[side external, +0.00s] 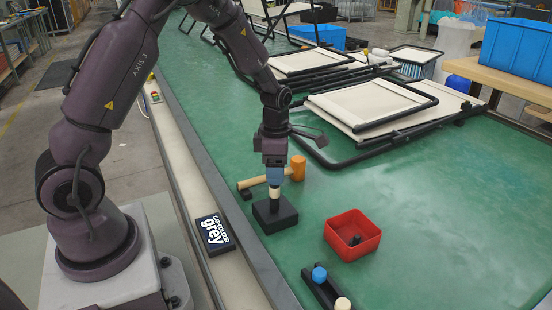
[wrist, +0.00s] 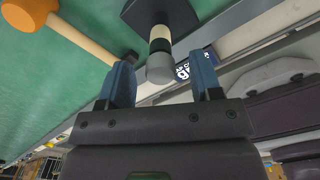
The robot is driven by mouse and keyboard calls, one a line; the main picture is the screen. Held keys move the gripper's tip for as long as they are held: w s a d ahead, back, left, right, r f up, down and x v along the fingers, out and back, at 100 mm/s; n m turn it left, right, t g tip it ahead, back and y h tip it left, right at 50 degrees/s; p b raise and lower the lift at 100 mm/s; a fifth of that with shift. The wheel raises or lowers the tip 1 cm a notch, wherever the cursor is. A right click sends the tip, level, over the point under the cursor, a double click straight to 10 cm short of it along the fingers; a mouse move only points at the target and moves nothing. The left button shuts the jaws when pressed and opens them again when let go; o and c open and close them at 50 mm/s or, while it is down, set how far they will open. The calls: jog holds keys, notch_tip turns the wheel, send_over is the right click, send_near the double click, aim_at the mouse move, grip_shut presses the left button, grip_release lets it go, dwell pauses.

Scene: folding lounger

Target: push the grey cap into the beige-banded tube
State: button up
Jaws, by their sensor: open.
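The beige-banded tube (wrist: 159,31) stands upright on a black base block (side external: 284,216) on the green table; its pale band (side external: 274,193) shows just under my gripper. The grey cap (wrist: 160,70) is at the tube's free end in the wrist view, in line with it; I cannot tell how deep it sits. In the side view the blue fingers hide the cap. My gripper (wrist: 160,62) points down over the tube. Its two fingers are open, one on each side of the cap, with a gap visible on both sides.
A mallet with an orange head (side external: 298,168) lies close behind the tube. A red bin (side external: 340,240) holds a dark piece. A black rack (side external: 318,291) carries a blue cap (side external: 319,274) and a cream cap (side external: 343,303). A sign (side external: 214,233) reads "cap colour grey". Lounger frames (side external: 370,105) lie behind.

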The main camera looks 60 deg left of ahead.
notch_tip(320, 180, up, 13)
dwell(0.4)
jog(key=shift+f, duration=0.1)
jog(key=s+d+r+m+t, duration=0.2)
jog(key=s+d+r+m, duration=0.2)
jog(key=s+m, duration=0.4)
jog(key=s+d+r+m+t, duration=0.3)
jog(key=s+d+r+m, duration=0.2)
jog(key=m, duration=1.7)
jog(key=shift+s+d+r+t, duration=0.25)
jog(key=shift+s+d, duration=0.9)
jog(key=shift+s, duration=1.05)
